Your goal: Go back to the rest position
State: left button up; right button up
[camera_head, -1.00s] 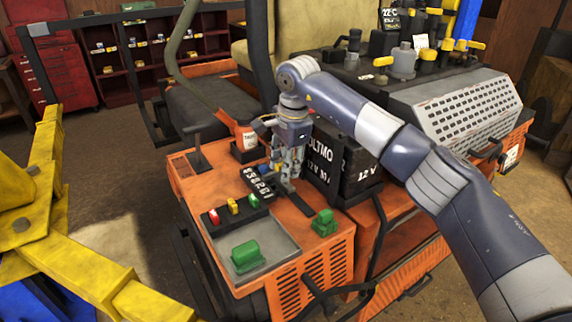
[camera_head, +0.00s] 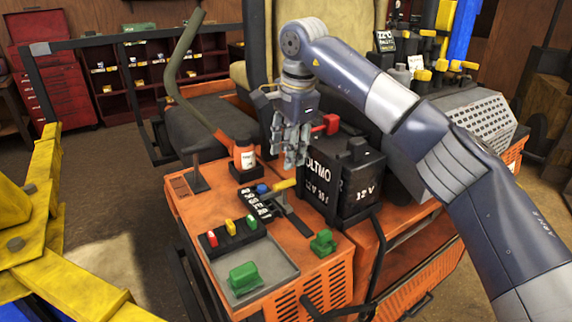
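My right gripper (camera_head: 288,163) hangs fingers down in the middle of the view, above the orange mower's console (camera_head: 190,208). Its fingers look slightly apart, and I see nothing held between them. Below it, a lever with a yellow handle (camera_head: 284,185) stands beside a black labelled panel (camera_head: 256,205) with a blue knob (camera_head: 262,189). The black 12 V battery (camera_head: 357,188) is just right of the gripper. My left gripper is not in view.
A yellow lift arm (camera_head: 70,285) fills the lower left. The tray (camera_head: 275,262) on the console holds a green part (camera_head: 244,278). Open floor lies at left.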

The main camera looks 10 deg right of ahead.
jog(key=shift+r, duration=0.45)
